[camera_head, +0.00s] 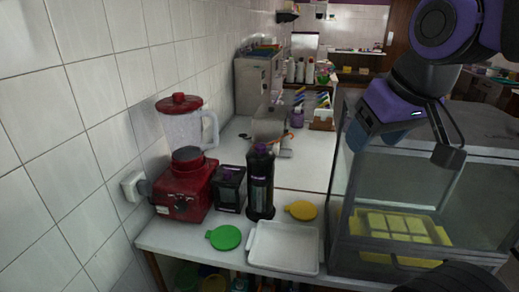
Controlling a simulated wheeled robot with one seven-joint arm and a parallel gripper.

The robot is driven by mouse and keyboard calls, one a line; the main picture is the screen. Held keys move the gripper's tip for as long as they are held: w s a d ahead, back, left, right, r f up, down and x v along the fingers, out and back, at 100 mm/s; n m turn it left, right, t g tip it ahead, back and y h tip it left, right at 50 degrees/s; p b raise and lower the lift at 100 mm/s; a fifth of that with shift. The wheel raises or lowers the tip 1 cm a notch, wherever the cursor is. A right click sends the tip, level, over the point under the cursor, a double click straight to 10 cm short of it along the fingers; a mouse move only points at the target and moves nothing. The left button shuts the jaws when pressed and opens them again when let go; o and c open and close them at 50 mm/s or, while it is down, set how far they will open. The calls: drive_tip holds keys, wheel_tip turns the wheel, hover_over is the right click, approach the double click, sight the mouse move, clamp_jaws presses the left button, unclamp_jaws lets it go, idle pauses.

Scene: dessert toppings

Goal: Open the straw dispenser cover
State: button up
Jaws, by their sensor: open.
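No thing here is plainly a straw dispenser. A small dark box with see-through sides (229,188) stands on the counter between the red blender and a dark bottle; it may be the dispenser, and its top looks closed. Thin colourful sticks (299,99) stand farther back on the counter, too small to identify. My gripper (448,152) is at the upper right, in front of the glass case, well to the right of the dark box. It is open and nothing shows in it. Part of it is hidden by its own purple body.
A red blender (182,190) stands by the tiled wall. A dark bottle (260,182), a green lid (225,238), a yellow lid (301,210) and a white tray (285,247) occupy the front counter. A glass case (383,185) with a yellow tray inside fills the right.

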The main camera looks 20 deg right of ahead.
drive_tip(key=w+a+r+n+g, duration=0.1)
drive_tip(key=w+r+g, duration=0.1)
drive_tip(key=w, duration=0.8)
drive_tip(key=n+g, duration=0.2)
drive_tip(key=g, duration=0.1)
hover_over(261, 145)
wheel_tip(261, 145, down, 10)
wheel_tip(261, 145, down, 11)
drive_tip(key=shift+w, duration=0.1)
drive_tip(key=shift+c, duration=0.4)
clamp_jaws()
